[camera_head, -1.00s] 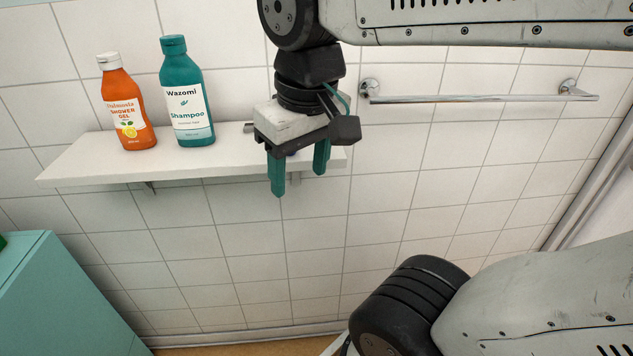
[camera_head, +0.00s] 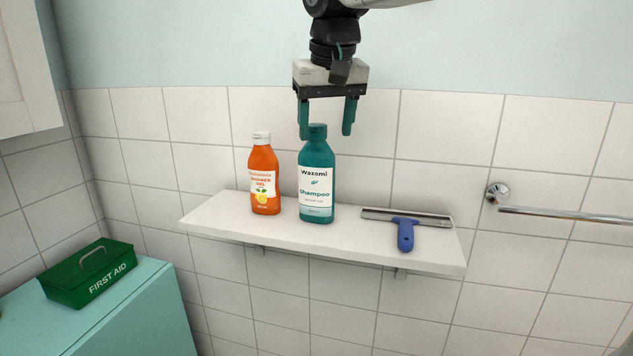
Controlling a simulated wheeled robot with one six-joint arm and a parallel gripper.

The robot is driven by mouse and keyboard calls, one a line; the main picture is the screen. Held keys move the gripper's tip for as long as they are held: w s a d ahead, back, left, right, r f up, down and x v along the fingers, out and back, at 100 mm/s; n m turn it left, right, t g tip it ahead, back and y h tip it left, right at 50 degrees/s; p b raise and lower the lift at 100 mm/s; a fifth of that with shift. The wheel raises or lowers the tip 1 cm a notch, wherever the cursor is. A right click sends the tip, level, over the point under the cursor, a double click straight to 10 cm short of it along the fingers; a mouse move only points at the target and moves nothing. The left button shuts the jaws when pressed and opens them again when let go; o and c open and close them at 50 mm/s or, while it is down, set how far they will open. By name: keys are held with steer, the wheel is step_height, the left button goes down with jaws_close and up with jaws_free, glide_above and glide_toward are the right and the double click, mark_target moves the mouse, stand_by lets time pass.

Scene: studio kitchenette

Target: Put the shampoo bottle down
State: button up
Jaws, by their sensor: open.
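The teal shampoo bottle (camera_head: 316,180) stands upright on the white wall shelf (camera_head: 225,222), its white label facing me. My gripper (camera_head: 325,132) points down, with its two teal fingers apart. It is above the shelf, near the bottle's cap in the picture, and holds nothing. The left finger shows just left of the cap and the right finger to the right of it, with a gap. I cannot tell the exact depth between the fingers and the cap.
An orange shower gel bottle (camera_head: 264,178) stands left of the shampoo. A squeegee with a blue handle (camera_head: 405,235) lies on the shelf's right part. A green first aid box (camera_head: 88,273) sits on a teal cabinet (camera_head: 130,315). A towel rail (camera_head: 570,216) is at right.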

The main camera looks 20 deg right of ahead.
mark_target(317, 125)
step_height(317, 125, up, 5)
steer(key=w+m+t, duration=0.1)
steer(key=w, duration=0.1)
steer(key=x, duration=0.7)
steer(key=shift+w, duration=0.4)
jaws_close()
